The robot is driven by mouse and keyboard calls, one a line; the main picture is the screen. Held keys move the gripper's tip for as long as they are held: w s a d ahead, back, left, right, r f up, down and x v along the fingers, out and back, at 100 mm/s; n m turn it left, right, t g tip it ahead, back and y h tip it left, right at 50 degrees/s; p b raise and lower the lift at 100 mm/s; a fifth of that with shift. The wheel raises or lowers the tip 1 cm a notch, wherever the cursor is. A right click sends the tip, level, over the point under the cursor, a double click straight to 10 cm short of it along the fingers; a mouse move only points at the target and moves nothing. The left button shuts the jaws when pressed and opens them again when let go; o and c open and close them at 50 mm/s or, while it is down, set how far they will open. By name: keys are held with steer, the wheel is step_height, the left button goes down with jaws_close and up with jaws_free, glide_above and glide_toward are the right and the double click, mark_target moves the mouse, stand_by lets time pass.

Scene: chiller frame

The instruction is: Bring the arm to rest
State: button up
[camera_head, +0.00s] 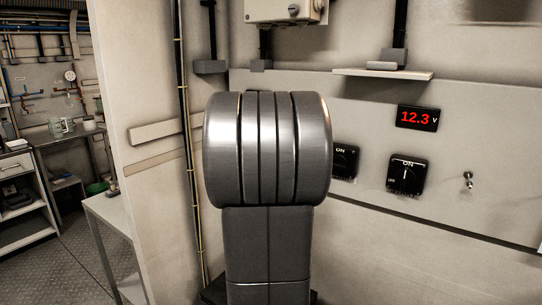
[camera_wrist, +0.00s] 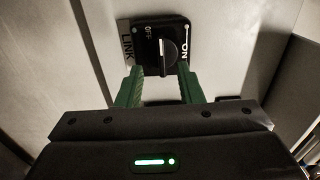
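My arm (camera_head: 266,190) stands large in the middle of the head view, a grey rounded joint on an upright link. My gripper is hidden in that view. In the wrist view my gripper (camera_wrist: 158,72) is open, its two green fingers apart with nothing held between them. A black rotary switch (camera_wrist: 146,55) marked OFF and ON, beside a LINK label, lies just ahead of the fingertips. Its knob (camera_wrist: 169,54) shows between the finger lines. I cannot tell whether the fingers touch the switch.
A pale panel in the head view carries a right switch (camera_head: 407,175), a partly covered switch (camera_head: 345,161), a red 12.3 V display (camera_head: 417,118) and a small metal toggle (camera_head: 468,180). A shelf ledge (camera_head: 383,74) juts out above. Open floor (camera_head: 75,252) shows at left, near a bench (camera_head: 108,225).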

steer(key=w+d+r+m, duration=0.1)
steer(key=w+d+m, duration=0.3)
steer(key=w+m, duration=0.1)
steer(key=shift+w+d, duration=0.3)
steer(key=shift+w, duration=0.35)
